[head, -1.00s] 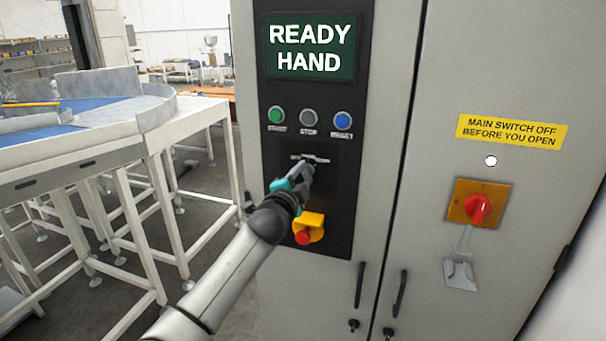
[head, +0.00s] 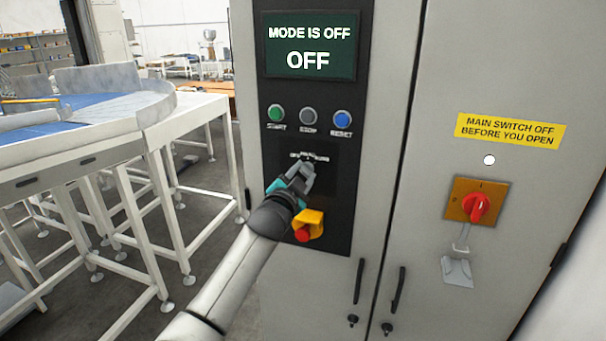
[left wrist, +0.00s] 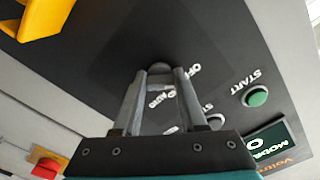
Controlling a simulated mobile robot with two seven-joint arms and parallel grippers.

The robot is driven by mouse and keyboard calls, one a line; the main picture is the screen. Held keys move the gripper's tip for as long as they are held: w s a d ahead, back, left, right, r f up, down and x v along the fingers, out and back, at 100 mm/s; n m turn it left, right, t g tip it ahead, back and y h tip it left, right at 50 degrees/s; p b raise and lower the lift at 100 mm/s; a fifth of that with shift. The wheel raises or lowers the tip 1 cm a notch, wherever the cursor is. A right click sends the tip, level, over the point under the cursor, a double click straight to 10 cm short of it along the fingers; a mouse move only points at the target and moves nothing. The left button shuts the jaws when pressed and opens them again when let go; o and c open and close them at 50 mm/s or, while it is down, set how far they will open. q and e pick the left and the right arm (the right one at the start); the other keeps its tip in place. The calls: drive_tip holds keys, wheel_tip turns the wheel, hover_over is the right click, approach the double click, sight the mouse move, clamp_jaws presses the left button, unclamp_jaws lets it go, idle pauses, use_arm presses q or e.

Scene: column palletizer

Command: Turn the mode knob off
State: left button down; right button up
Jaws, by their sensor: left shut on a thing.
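The mode knob (left wrist: 160,69) is a small dark round shape between my fingertips in the left wrist view, mostly covered by them. My left gripper (head: 306,170) is shut on it at the black control panel (head: 340,200); it also fills the middle of the left wrist view (left wrist: 160,80). Labels with OFF and AUTO show beside the fingers there. The display (head: 309,46) above reads "MODE IS OFF" and "OFF". My right gripper is not in view.
Green start (head: 276,113), grey stop (head: 308,116) and blue reset (head: 342,119) buttons sit above the knob. A yellow-mounted red emergency button (head: 303,235) is close below my gripper. A red main switch (head: 476,207) is on the right door. A conveyor (head: 100,125) stands left.

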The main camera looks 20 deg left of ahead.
use_arm(q)
drive_tip(key=shift+c, duration=2.3)
unclamp_jaws()
drive_tip(key=s, duration=1.5)
drive_tip(key=shift+a+b, duration=0.25)
drive_tip(key=shift+b, duration=0.1)
drive_tip(key=shift+s, duration=0.1)
